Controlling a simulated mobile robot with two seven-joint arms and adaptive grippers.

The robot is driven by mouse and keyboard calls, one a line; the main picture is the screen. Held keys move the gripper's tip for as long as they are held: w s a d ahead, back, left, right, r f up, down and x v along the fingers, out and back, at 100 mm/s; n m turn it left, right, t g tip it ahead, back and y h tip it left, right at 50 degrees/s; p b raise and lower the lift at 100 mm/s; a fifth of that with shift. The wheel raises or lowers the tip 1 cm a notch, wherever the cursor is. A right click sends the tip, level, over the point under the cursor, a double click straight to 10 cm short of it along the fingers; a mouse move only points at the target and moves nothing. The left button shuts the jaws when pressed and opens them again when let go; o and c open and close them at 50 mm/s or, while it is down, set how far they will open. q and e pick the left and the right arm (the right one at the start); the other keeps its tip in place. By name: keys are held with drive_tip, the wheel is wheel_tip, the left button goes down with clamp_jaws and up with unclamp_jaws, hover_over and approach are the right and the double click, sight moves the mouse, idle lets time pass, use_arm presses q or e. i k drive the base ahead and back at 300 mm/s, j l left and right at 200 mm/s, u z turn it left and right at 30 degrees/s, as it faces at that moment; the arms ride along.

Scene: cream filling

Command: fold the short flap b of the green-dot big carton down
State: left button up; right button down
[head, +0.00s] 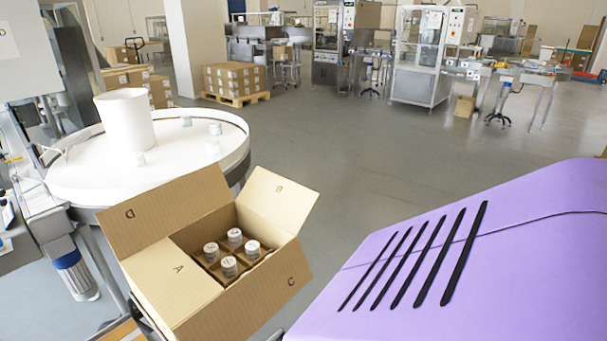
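An open brown carton (238,308) stands at the lower middle of the head view. Its short flap B (276,200) stands up and leans outward at the far end. The opposite short flap A (178,280) lies folded inward over the near part of the opening. Long flap D (165,208) stands open on the left, and long flap C (262,296) hangs outward on the right. Several white-capped jars (229,266) stand in divided cells inside. No green dot shows on the visible faces. Neither of my grippers is in view.
A round white turntable (85,178) with a large white cylinder (126,122) and several small jars stands just behind the carton on the left. Stacked cartons on a pallet (236,99) and machines (420,55) are far back. The grey floor (350,150) between is clear.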

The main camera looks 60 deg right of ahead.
sight(286, 204)
drive_tip(key=k+l+z, duration=0.1)
drive_tip(key=l+z, duration=0.25)
drive_tip(key=l, duration=0.75)
drive_tip(key=l+z, duration=0.35)
drive_tip(key=l, duration=0.7)
drive_tip(key=i+l+z, duration=0.15)
drive_tip(key=l+z, duration=0.2)
